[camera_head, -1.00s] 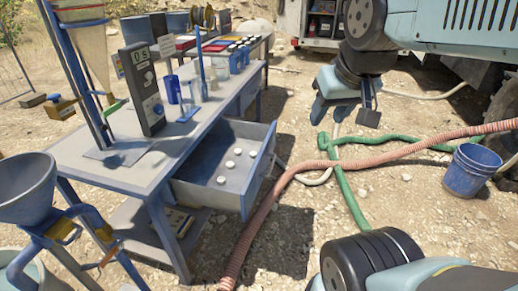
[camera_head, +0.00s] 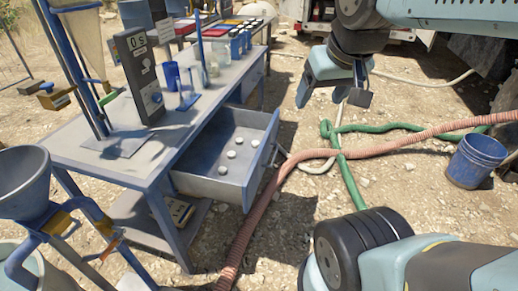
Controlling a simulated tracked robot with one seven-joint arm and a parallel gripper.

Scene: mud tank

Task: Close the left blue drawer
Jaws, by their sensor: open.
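The blue-grey drawer (camera_head: 205,182) at the near left end of the workbench (camera_head: 112,163) is pulled well out to the right. Several small white round items (camera_head: 232,155) lie on its floor. Its front panel faces right, with a handle (camera_head: 273,154) on it. My gripper (camera_head: 335,92) hangs in the air, up and to the right of the drawer front in the picture. Its fingers point down and are apart, with nothing between them. It does not touch the drawer.
A pink hose (camera_head: 262,205) and a green hose (camera_head: 350,183) lie on the ground right of the drawer. A blue bucket (camera_head: 476,162) stands at the right. A funnel on a stand (camera_head: 24,182) is at the near left. Instruments and bottles crowd the bench top.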

